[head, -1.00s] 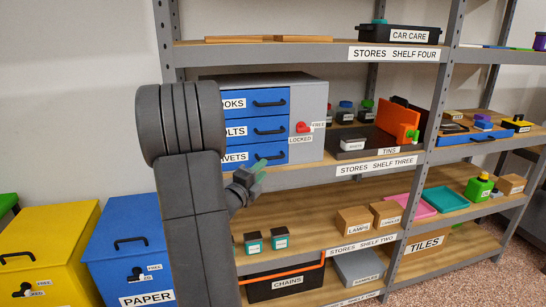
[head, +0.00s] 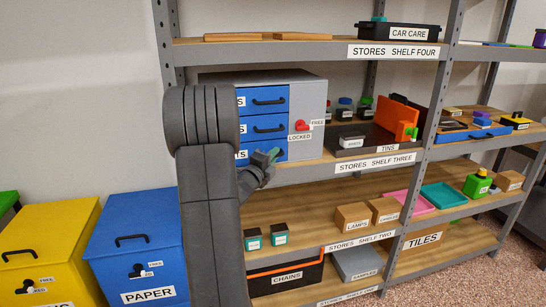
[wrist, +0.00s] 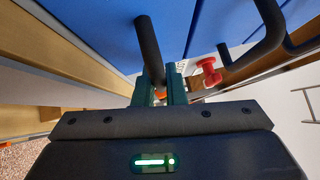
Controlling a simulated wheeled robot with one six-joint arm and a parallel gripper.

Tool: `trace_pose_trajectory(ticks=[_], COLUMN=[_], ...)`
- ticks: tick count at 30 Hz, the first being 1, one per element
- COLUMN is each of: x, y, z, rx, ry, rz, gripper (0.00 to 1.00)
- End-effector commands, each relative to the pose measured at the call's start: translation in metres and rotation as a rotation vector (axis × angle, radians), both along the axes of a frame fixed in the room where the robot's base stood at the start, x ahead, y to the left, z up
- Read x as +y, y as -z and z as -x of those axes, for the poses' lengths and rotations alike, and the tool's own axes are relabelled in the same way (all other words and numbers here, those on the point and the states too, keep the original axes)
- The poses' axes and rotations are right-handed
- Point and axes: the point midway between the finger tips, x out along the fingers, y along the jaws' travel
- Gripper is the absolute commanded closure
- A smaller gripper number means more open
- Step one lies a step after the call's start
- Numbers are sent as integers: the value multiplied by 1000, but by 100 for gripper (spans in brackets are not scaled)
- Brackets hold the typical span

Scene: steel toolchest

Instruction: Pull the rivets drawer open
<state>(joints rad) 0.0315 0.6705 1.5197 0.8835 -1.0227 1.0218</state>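The rivets drawer is the lowest blue drawer (head: 281,150) of the grey toolchest (head: 308,97) on shelf three. It looks flush with the drawers above, and my arm covers most of its label. My gripper (head: 270,156) is at its front, hiding most of its handle. In the wrist view the dark bar handle (wrist: 149,45) reaches down between the two green fingers of my gripper (wrist: 161,88). The fingers stand apart on either side of it, and I see no clear grip. The red lock knob (head: 302,126) sits right of the drawers, between labels FREE and LOCKED.
The shelf-three board (head: 290,176) runs under the chest. A black tins tray (head: 362,142) stands to the right. An upright post (head: 425,140) is further right. Small jars (head: 279,234) stand on the shelf below. Blue and yellow bins are at left.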

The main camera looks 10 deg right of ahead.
Motion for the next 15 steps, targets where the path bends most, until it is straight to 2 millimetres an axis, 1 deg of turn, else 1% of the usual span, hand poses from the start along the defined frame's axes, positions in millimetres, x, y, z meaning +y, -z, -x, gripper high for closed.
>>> trace_pose_trajectory(ticks=[9, 11, 15], x=[0, 0, -1], y=[1, 2, 5], z=[3, 6, 22], rx=[1, 1, -2], ry=[0, 0, 1], rz=[-1, -1, -1], gripper=[100, 100, 100])
